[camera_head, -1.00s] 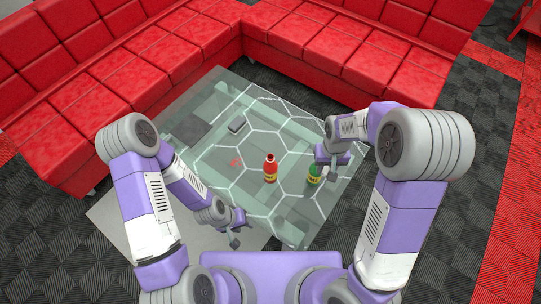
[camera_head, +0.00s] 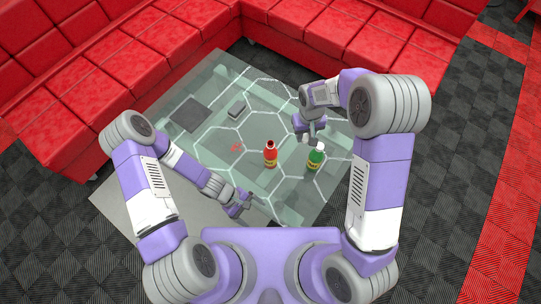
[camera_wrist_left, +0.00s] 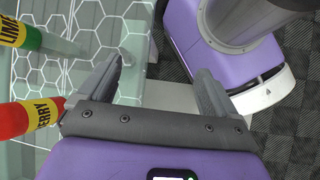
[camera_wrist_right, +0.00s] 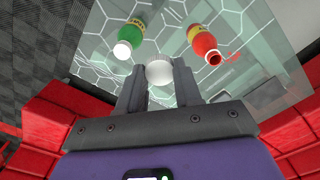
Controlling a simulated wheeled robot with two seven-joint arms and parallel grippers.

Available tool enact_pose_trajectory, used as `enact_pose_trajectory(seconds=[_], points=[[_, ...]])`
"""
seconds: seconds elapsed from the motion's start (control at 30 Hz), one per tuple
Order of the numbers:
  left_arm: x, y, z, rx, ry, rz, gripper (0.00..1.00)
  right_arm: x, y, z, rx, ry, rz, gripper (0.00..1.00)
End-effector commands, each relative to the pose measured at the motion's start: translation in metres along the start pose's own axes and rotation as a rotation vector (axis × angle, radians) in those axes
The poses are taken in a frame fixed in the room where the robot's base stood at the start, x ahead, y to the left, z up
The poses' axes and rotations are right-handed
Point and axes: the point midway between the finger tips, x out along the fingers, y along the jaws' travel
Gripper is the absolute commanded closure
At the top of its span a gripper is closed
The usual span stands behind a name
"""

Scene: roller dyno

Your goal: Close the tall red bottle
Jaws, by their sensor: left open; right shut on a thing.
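The red bottle (camera_head: 270,155) stands upright on the glass table. Its yellow label partly reads "ERRY" in the left wrist view (camera_wrist_left: 15,120). In the right wrist view (camera_wrist_right: 203,43) its dark mouth shows with no cap on it. A green bottle (camera_head: 315,158) with a white cap stands to its right; it also shows in the right wrist view (camera_wrist_right: 130,35). My right gripper (camera_wrist_right: 159,80) is shut on a round white cap (camera_wrist_right: 159,71), held behind and between the bottles. My left gripper (camera_wrist_left: 160,75) is open and empty, in front of the red bottle.
The glass table (camera_head: 215,145) carries a white hexagon pattern. A small grey block (camera_head: 236,108) lies on it behind the red bottle, and a flat dark square (camera_head: 193,114) is at the left. Red sofas (camera_head: 165,50) line the back and left.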

Motion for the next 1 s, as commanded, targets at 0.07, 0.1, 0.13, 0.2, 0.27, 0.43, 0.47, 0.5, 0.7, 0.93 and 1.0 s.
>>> enact_pose_trajectory(seconds=[0.07,0.1,0.13,0.2,0.27,0.43,0.47,0.5,0.7,0.93,1.0], points=[[0.004,0.017,0.005,-0.145,-0.084,0.080,0.08,0.003,-0.013,-0.012,-0.042,-0.003,0.000,0.94],[0.005,0.027,0.005,-0.214,-0.124,0.127,0.08,0.005,-0.020,-0.017,-0.061,-0.004,0.001,0.94],[0.006,0.036,0.005,-0.264,-0.152,0.166,0.08,0.007,-0.025,-0.021,-0.077,-0.003,0.001,0.94],[0.005,0.057,0.001,-0.384,-0.213,0.266,0.08,0.011,-0.038,-0.030,-0.110,-0.002,0.000,0.94],[0.002,0.076,-0.007,-0.484,-0.258,0.363,0.08,0.015,-0.048,-0.037,-0.138,-0.002,0.001,0.94],[-0.017,0.122,-0.047,-0.735,-0.333,0.650,0.08,0.024,-0.077,-0.053,-0.200,-0.002,0.002,0.94],[-0.020,0.127,-0.055,-0.774,-0.339,0.696,0.08,0.025,-0.081,-0.055,-0.209,-0.001,0.002,0.94],[-0.025,0.133,-0.066,-0.817,-0.343,0.754,0.08,0.028,-0.086,-0.057,-0.218,-0.001,0.003,0.94],[-0.042,0.146,-0.104,-0.957,-0.337,0.937,0.08,0.033,-0.102,-0.064,-0.246,-0.001,0.005,0.94],[-0.046,0.147,-0.113,-0.983,-0.333,0.973,0.08,0.035,-0.105,-0.066,-0.251,0.000,0.005,0.94],[-0.046,0.147,-0.113,-0.982,-0.333,0.972,0.08,0.035,-0.105,-0.066,-0.251,0.000,0.004,0.94]])
